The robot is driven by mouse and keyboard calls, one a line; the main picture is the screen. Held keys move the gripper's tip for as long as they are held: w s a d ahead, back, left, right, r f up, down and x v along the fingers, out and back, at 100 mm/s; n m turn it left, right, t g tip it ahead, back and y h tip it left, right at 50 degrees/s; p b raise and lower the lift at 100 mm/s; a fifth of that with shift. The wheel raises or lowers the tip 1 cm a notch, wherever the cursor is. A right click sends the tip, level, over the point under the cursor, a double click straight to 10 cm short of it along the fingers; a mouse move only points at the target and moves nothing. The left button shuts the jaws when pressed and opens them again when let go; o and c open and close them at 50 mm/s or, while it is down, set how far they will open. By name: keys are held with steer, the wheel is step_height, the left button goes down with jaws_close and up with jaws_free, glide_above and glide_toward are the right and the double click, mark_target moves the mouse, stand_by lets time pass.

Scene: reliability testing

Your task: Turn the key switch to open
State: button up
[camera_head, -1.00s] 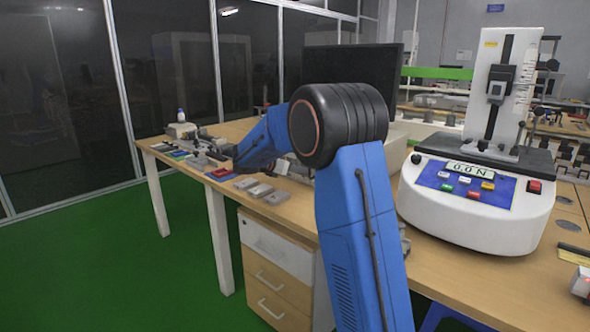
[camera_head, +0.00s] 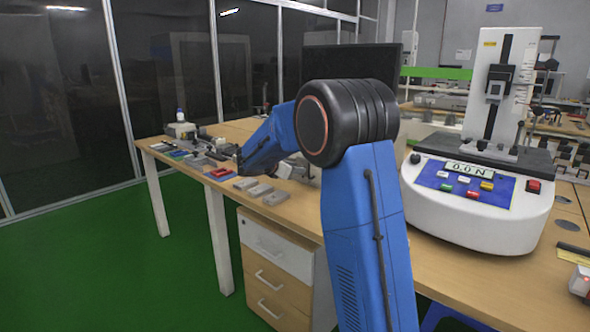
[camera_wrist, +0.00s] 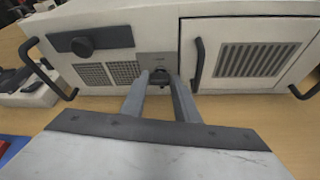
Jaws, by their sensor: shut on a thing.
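The key switch (camera_wrist: 160,77) is a small dark piece on a grey metal plate (camera_wrist: 154,60) on the front of a white cabinet (camera_wrist: 150,20) in the wrist view. My gripper (camera_wrist: 160,80) has its two grey fingers closed on the key, one on each side. The fingertips partly cover the key, so its exact angle is hard to read. In the head view my own arm hides the gripper and the key switch.
Dark handles (camera_wrist: 198,64) stick out from the cabinet front beside the fingers. A black knob (camera_wrist: 83,46) is to the left. In the head view a white force tester (camera_head: 480,215) stands right of my arm, and small metal blocks (camera_head: 262,189) lie on the table.

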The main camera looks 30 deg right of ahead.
steer(key=o, duration=1)
steer(key=shift+a, duration=0.1)
steer(key=v, duration=1.7)
steer(key=shift+a+r, duration=0.15)
